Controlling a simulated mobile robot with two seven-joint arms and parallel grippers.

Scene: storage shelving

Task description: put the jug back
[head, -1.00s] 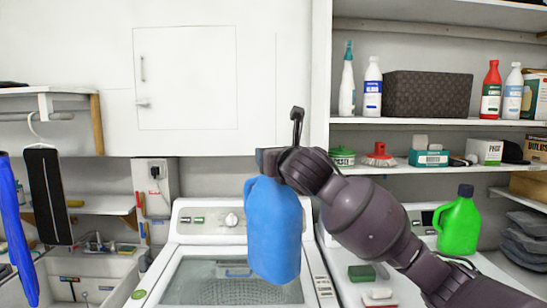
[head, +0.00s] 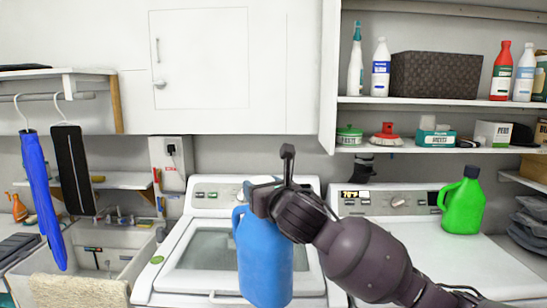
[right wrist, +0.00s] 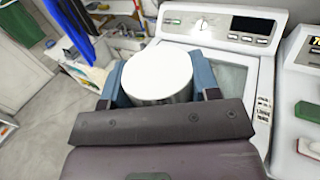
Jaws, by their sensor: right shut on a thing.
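A blue jug (head: 262,262) with a side handle hangs upright from my right gripper (head: 268,196), in front of the left washing machine (head: 205,270). The gripper is shut on the jug's top. In the right wrist view a round white top (right wrist: 157,76), seemingly the jug's cap, sits between the two blue-grey fingers. A green jug (head: 462,205) with a black cap stands on the right machine (head: 505,255). My left gripper is not in view.
Shelves at the upper right hold several bottles, a dark woven basket (head: 433,75) and a red brush (head: 386,135). A green block (right wrist: 308,115) lies on the right machine. A sink (head: 100,255) and hanging clothes (head: 72,168) are at left. The right machine's top has free room.

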